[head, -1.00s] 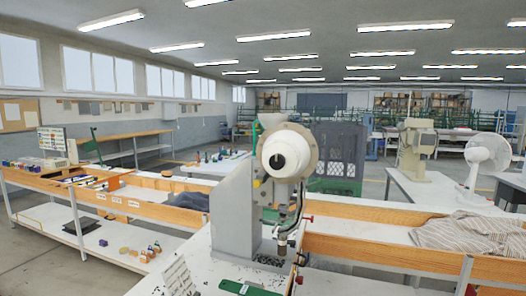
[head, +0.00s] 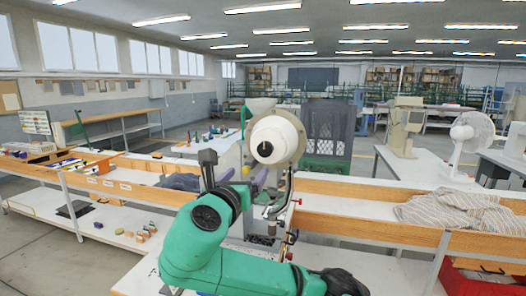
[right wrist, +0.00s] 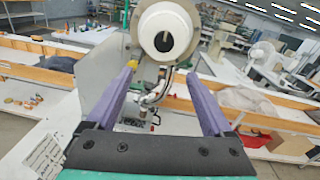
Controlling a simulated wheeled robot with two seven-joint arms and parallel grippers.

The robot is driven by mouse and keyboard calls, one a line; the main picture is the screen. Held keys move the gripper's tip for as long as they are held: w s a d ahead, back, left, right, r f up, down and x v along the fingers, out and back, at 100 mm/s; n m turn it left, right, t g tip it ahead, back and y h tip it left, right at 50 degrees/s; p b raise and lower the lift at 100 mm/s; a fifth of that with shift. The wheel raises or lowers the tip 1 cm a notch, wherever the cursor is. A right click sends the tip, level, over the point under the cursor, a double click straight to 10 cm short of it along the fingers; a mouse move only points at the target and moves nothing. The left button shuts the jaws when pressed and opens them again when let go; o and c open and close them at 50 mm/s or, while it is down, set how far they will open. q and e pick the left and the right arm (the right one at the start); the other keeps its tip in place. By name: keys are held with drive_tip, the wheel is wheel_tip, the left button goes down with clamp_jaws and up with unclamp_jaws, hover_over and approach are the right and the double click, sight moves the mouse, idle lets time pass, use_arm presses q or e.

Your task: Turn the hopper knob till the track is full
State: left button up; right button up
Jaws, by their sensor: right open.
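The white round hopper (head: 283,132), with a dark centre in its front face, sits high on the grey eyelet press; it also shows at the top of the right wrist view (right wrist: 182,22). I cannot tell its knob apart from this white front. The thin metal track (head: 272,210) runs down below it, partly hidden; how full it is cannot be told. My right gripper (head: 245,177) has purple fingers, open and empty. In the right wrist view its fingers (right wrist: 160,76) are spread wide, with the hopper beyond and above the tips, apart from them. My left gripper is out of view.
A long wood-edged bench (head: 340,218) runs behind the press, with a striped cloth (head: 455,212) at the right. A white fan (head: 467,140) and another machine (head: 404,125) stand farther back. A red crate (head: 475,282) is at lower right.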

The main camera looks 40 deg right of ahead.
sight(264, 150)
drive_tip(key=p+x, duration=0.1)
drive_tip(key=x, duration=0.3)
drive_tip(key=r+p+x, duration=0.1)
drive_tip(key=p+x, duration=0.1)
drive_tip(key=x, duration=0.3)
drive_tip(key=p+x, duration=0.1)
drive_tip(key=x, duration=0.4)
drive_tip(key=shift+s+d+r, duration=0.2)
drive_tip(key=shift+s+d, duration=0.05)
drive_tip(key=shift+d, duration=0.05)
drive_tip(key=shift+w+f, duration=0.15)
clamp_jaws()
